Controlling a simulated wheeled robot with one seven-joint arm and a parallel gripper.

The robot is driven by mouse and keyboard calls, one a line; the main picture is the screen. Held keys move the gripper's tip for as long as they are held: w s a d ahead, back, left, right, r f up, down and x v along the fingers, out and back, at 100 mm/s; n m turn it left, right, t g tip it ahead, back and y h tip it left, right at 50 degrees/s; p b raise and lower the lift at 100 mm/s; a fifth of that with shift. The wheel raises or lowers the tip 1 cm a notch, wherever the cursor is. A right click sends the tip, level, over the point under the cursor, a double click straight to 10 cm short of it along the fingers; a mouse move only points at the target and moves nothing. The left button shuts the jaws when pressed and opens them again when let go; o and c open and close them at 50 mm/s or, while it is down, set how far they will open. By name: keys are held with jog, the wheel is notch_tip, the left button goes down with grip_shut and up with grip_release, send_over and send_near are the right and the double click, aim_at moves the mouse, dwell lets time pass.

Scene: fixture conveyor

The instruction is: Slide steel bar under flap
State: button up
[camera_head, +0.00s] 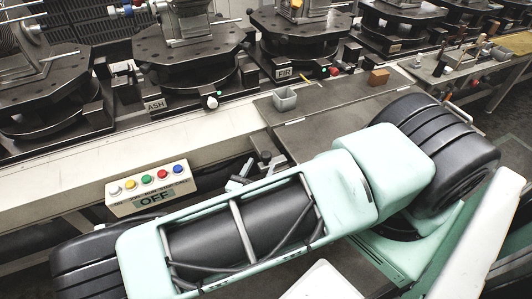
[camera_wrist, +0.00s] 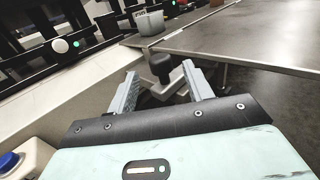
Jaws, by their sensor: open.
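My gripper (camera_wrist: 160,72) is open, its two grey fingers apart with nothing held between them. In the head view the gripper (camera_head: 240,178) is low beside the conveyor's front edge, mostly hidden behind my arm. Just beyond the fingers is a small grey metal fitting with a black knob (camera_wrist: 160,64); it also shows in the head view (camera_head: 266,158). I cannot tell whether this fitting includes the flap. I cannot pick out the steel bar for certain in either view.
A control box (camera_head: 120,207) with coloured buttons and an OFF label stands at left. A grey cup (camera_head: 284,99) and a wooden block (camera_head: 378,77) rest on the grey worktop (camera_head: 340,103). Dark round fixtures (camera_head: 190,66) line the conveyor behind, with labels ASH and FIR.

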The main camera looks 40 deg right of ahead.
aim_at(264, 160)
jog(key=x, duration=0.5)
jog(key=shift+w+d+p, duration=0.15)
jog(key=shift+d+p, duration=0.15)
jog(key=shift+p, duration=0.1)
